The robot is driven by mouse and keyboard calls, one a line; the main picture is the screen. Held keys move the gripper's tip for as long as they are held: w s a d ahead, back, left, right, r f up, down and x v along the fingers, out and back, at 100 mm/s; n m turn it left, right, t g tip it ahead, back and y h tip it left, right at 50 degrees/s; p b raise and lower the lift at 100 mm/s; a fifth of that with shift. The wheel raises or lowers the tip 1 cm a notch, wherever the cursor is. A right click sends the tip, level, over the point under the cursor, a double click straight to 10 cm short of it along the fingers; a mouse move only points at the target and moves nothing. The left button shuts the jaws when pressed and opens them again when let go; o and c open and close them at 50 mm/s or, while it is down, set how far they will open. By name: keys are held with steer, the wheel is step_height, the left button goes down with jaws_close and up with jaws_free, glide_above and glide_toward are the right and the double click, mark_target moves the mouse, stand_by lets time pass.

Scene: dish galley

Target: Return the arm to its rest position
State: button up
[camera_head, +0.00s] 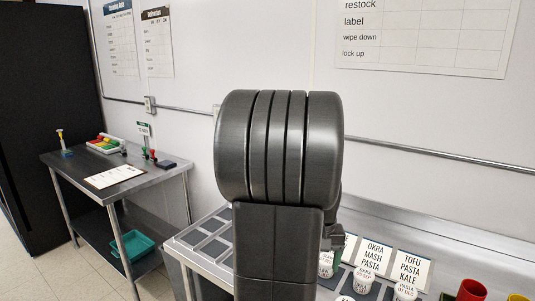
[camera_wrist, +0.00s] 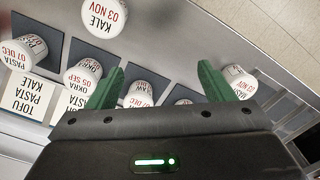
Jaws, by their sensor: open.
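My arm (camera_head: 279,150) stands folded up in the middle of the head view and hides part of the counter and wall. My gripper (camera_wrist: 160,77) shows in the wrist view with its two green fingers spread apart, open and holding nothing. Beyond the fingers are white labelled cups on dark squares. One cup (camera_wrist: 139,94) appears between the fingers, farther off. Another cup (camera_wrist: 238,81) appears beyond the right finger.
A metal counter (camera_head: 196,262) carries several labelled cups (camera_head: 364,281) and cards (camera_head: 411,268). A red container (camera_head: 470,291) and a yellow one (camera_head: 518,297) stand at the lower right. A side table (camera_head: 165,176) at left holds a clipboard (camera_head: 114,177) and a tray. Open floor (camera_head: 85,270) shows lower left.

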step_height(320, 180, down, 10)
steer(key=shift+s+f+p, duration=0.1)
steer(key=shift+p, duration=0.2)
step_height(320, 180, up, 4)
steer(key=shift+a+f+b, duration=0.1)
steer(key=shift+f+b, duration=0.05)
steer(key=shift+b, duration=0.15)
steer(key=shift+w+a+r, duration=0.15)
steer(key=shift+w+r, duration=0.15)
steer(key=shift+r, duration=0.3)
